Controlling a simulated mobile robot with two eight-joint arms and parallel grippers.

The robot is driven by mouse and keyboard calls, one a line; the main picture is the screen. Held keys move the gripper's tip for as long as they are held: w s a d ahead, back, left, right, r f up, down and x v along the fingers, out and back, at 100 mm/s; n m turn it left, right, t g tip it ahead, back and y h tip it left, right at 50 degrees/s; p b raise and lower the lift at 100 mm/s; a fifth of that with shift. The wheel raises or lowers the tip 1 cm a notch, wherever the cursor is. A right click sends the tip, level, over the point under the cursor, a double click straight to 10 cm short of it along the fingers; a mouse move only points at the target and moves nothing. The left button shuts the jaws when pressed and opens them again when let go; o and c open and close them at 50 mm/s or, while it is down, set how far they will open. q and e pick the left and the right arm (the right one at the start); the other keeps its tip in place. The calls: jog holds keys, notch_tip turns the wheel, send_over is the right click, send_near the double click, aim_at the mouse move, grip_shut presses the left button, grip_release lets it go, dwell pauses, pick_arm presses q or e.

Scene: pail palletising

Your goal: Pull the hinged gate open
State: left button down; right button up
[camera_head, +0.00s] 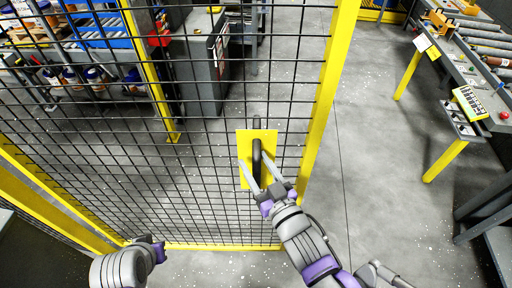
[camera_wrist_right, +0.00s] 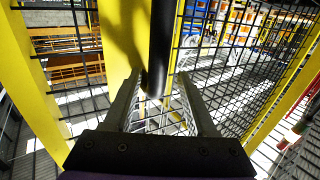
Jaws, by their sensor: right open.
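The hinged gate is a black wire mesh panel (camera_head: 205,205) in a yellow frame, standing upright in front of me. A yellow plate (camera_head: 243,140) on its right side carries a black upright handle (camera_head: 257,150). My right gripper (camera_head: 253,163) is open at the plate, with one finger on each side of the handle. In the right wrist view, the handle (camera_wrist_right: 163,45) stands between the two spread fingertips (camera_wrist_right: 159,78); contact cannot be told. My left arm's end (camera_head: 150,248) shows at the lower left, away from the handle; its fingers cannot be made out.
A yellow post (camera_head: 325,100) stands just right of the handle. Behind the mesh are a grey cabinet (camera_head: 205,65) and shelves with blue crates (camera_head: 100,30). A roller conveyor (camera_head: 480,50) with yellow legs runs along the right. Grey floor between post and conveyor is clear.

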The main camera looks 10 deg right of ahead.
aim_at(256, 156)
jog(key=r, duration=0.2)
jog(key=r+p, duration=0.1)
jog(key=shift+w+r, duration=0.3)
jog(key=shift+s+r, duration=0.1)
jog(key=shift+r, duration=0.45)
jog(key=shift+s+a+r, duration=0.1)
jog(key=shift+s+r, duration=0.05)
jog(key=shift+r, duration=0.1)
pick_arm(q)
jog(key=r, duration=0.1)
jog(key=w+r, duration=0.1)
jog(key=shift+w+r, duration=0.25)
jog(key=shift+r, duration=0.15)
pick_arm(e)
jog(key=shift+f, duration=0.1)
jog(key=shift+c, duration=0.4)
